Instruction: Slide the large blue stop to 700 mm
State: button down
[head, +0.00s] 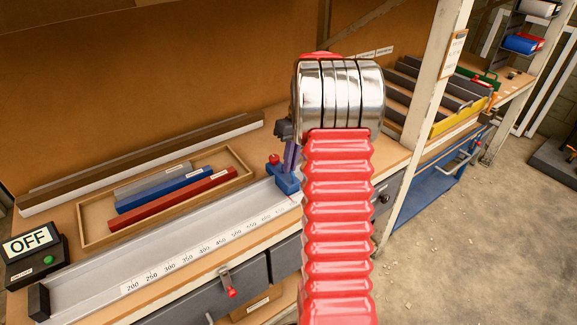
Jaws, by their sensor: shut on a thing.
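The large blue stop (284,180), with a red knob on its left, sits on the pale grey rail (160,250) near its visible right end. My gripper (290,163) reaches down onto the stop from above and is shut on its upright part. My arm hides the fingers in part, and also the rail to the right of the stop. The scale (205,246) along the rail's front edge reads from 200 at the left, rising to the right. Its last marks near the stop are too small to read surely, and 700 does not show.
A wooden tray (93,218) with grey, blue and red bars lies behind the rail. A black box with an OFF sign (30,242) stands at the left end. A white post (425,110) rises right of my arm. Open concrete floor lies at the right.

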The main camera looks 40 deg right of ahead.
jog(key=shift+w+d, duration=0.1)
jog(key=shift+w, duration=0.05)
jog(key=c, duration=1.9)
grip_release()
jog(key=shift+o, duration=0.3)
jog(key=shift+r, duration=0.15)
notch_tip(320, 180, up, 13)
jog(key=d, duration=0.2)
jog(key=shift+s+d, duration=0.25)
jog(key=shift+d, duration=0.1)
jog(key=shift+r, duration=0.1)
